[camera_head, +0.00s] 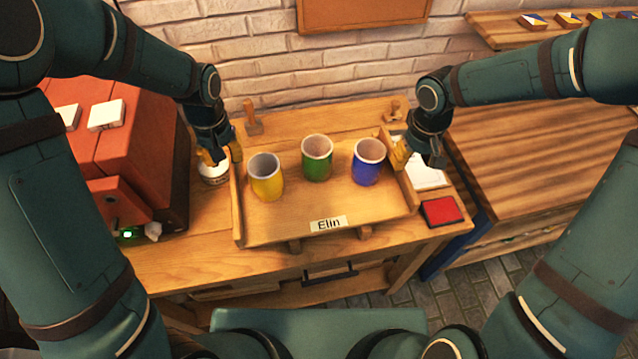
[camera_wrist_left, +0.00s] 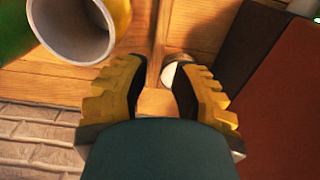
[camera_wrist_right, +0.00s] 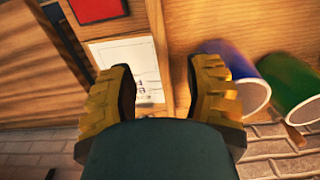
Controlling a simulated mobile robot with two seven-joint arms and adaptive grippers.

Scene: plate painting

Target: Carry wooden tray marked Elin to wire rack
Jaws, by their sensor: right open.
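The wooden tray (camera_head: 300,230) with the "Elin" label (camera_head: 328,224) rests flat on the wooden bench. On it stand a yellow cup (camera_head: 267,184), a green cup (camera_head: 316,163) and a blue cup (camera_head: 367,169). My left gripper (camera_head: 222,156) is at the tray's left side wall; in the left wrist view its fingers (camera_wrist_left: 158,85) stand either side of that wall, but I cannot tell whether they press on it. My right gripper (camera_head: 415,155) is at the right wall, its fingers (camera_wrist_right: 158,85) open and wide apart around it. The wire rack is not identifiable.
A white jar (camera_head: 213,170) stands close to the tray's left wall. A red box (camera_head: 135,130) is at the left. A white card (camera_head: 428,176) and a red pad (camera_head: 441,211) lie right of the tray. Another wooden table (camera_head: 550,150) stands at the right, and a brick wall (camera_head: 260,60) behind.

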